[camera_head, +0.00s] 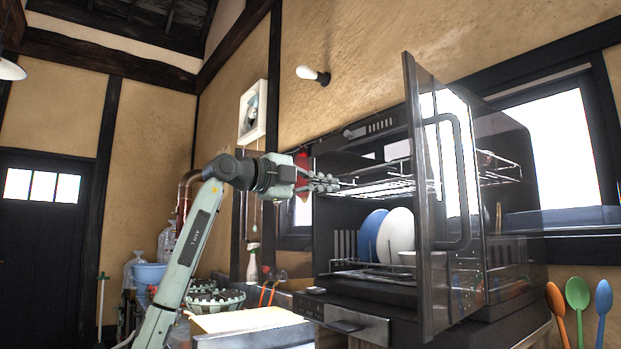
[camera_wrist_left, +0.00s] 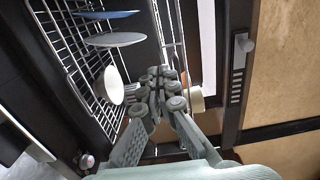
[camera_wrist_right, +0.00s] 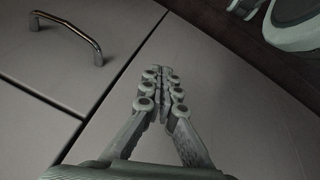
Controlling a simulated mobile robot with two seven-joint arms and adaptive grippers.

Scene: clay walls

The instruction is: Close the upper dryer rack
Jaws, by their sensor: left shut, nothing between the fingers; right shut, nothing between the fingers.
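The dish dryer is a dark cabinet with its glass door (camera_head: 427,200) swung open toward me. The upper rack (camera_head: 385,187) is a wire shelf inside, and its front part reaches out toward the opening. My left gripper (camera_head: 325,183) is shut and empty at the left front end of the upper rack; I cannot tell whether it touches the wire. In the left wrist view the closed fingers (camera_wrist_left: 160,85) lie beside the rack wires (camera_wrist_left: 75,55). My right gripper (camera_wrist_right: 160,80) is shut and empty, above a pale flat panel, out of the head view.
A blue plate (camera_head: 371,236) and a white plate (camera_head: 397,233) stand in the lower rack. The open door stands right of the left gripper. Coloured spoons (camera_head: 578,296) stand at the far right. A metal handle (camera_wrist_right: 68,32) shows in the right wrist view.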

